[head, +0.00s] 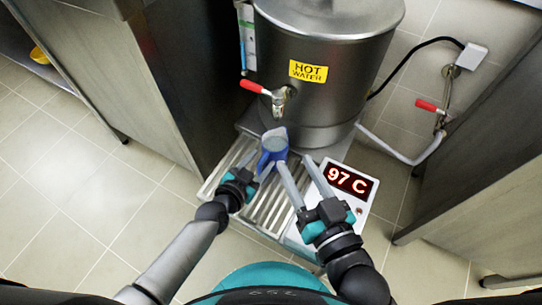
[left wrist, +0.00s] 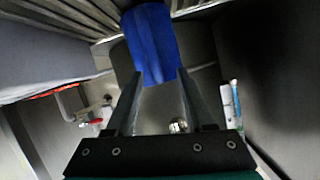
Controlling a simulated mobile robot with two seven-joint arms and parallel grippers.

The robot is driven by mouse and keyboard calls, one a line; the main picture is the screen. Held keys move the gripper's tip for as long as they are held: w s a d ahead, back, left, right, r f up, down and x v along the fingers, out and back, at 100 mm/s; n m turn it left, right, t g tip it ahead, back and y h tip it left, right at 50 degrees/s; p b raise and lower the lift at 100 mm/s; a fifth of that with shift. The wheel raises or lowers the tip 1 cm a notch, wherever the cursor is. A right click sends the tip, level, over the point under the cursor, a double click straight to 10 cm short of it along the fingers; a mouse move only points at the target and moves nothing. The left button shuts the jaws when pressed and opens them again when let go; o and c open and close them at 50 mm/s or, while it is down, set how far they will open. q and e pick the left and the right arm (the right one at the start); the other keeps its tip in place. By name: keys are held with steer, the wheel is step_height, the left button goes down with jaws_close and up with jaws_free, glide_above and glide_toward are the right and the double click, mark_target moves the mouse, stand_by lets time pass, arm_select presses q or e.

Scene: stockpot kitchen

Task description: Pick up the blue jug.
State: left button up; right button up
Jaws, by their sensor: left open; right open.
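The blue jug (head: 274,148) stands upright on the slatted drip tray (head: 238,165), below the tap (head: 278,97) of the steel hot water boiler (head: 325,60). Its open top looks grey inside; I cannot tell whether it holds water. My left gripper (head: 258,168) is open just in front of the jug's left side. In the left wrist view, the jug (left wrist: 150,40) lies at and beyond the open fingertips, with no clear grip on it. My right gripper (head: 296,163) is open and empty, with its fingers just right of the jug; whether one touches it is unclear.
A display reading 97 C (head: 350,181) sits right of the tray. A red-handled valve (head: 430,106) and pipe are on the right wall. Steel cabinets (head: 100,75) stand left and right (head: 480,190). Tiled floor (head: 90,200) is clear at left.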

arm_select(q)
steer(key=shift+c, duration=0.3)
jaws_close()
stand_by(0.9)
steer(key=shift+r, duration=0.1)
